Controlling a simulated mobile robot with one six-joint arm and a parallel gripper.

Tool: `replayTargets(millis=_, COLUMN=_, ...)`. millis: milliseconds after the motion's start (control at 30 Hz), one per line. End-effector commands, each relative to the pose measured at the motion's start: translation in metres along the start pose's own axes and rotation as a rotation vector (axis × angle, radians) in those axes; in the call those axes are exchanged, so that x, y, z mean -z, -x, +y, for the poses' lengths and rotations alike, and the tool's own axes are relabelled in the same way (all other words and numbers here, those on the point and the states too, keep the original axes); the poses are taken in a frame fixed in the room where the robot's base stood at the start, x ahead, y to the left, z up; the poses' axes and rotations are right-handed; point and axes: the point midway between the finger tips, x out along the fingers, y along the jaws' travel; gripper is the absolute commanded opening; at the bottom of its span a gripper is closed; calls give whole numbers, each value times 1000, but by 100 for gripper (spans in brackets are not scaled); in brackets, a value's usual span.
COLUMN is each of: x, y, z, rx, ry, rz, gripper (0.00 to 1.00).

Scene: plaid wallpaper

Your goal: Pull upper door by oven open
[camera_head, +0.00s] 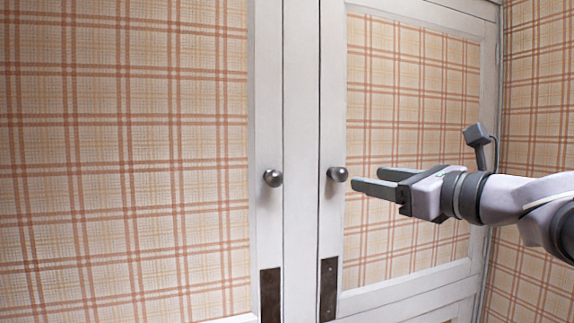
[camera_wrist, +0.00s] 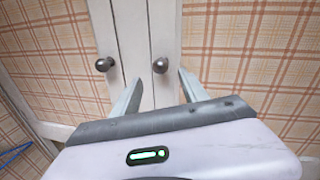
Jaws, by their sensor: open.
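Two white-framed cabinet doors with plaid panels stand side by side, a left door (camera_head: 265,80) and a right door (camera_head: 333,80). Both look shut. The left door has a round dark metal knob (camera_head: 273,178), and the right door has a matching knob (camera_head: 338,174). My gripper (camera_head: 365,178) is open and empty, just right of the right knob in the head view. In the wrist view the right knob (camera_wrist: 160,65) lies ahead, between the lines of my two fingers (camera_wrist: 160,77), apparently not touched. The left knob (camera_wrist: 104,64) is outside them. No oven shows.
Dark metal plates (camera_head: 328,289) sit low on both door frames. Plaid wall (camera_head: 540,90) continues right of the cabinet. A blue wire-like thing (camera_wrist: 15,155) shows at the lower left of the wrist view. The space before the left door looks clear.

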Motion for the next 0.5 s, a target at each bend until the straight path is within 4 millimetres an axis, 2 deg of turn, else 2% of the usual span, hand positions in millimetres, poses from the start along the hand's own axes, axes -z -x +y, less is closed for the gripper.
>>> replayTargets(millis=33, x=-3, y=-16, z=1, rx=-6, ry=-2, rz=0, gripper=52)
replayTargets(millis=100, x=-2, y=-35, z=0, rx=-4, ry=-1, rz=1, gripper=52)
replayTargets(millis=200, x=-2, y=-56, z=1, rx=-3, ry=0, rz=1, gripper=52)
replayTargets(millis=333, x=-1, y=-73, z=0, rx=-1, ry=1, rz=2, gripper=52)
replayTargets(millis=500, x=0, y=-80, z=0, rx=0, ry=2, rz=0, gripper=52)
